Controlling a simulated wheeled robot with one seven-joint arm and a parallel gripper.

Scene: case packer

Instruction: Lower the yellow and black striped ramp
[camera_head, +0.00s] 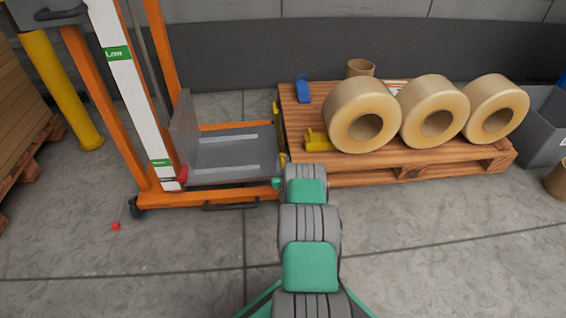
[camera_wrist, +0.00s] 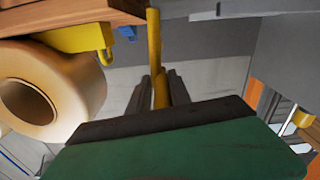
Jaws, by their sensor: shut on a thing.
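The yellow and black striped ramp (camera_head: 279,128) stands upright and nearly edge-on in the head view, between the lift's grey platform (camera_head: 222,152) and the wooden pallet. In the wrist view it is a thin yellow upright strip (camera_wrist: 154,45). My gripper (camera_wrist: 163,82) is shut on this strip, one dark finger on each side. In the head view my arm reaches to the ramp's near end and hides most of the gripper and the grip.
The pallet (camera_head: 400,176) bears several tan rolls (camera_head: 362,116), a yellow block (camera_head: 317,140) and a blue item (camera_head: 303,89). The lift's orange frame (camera_head: 207,200) stands left. A yellow post (camera_head: 62,90) stands farther left. The near floor is mostly clear.

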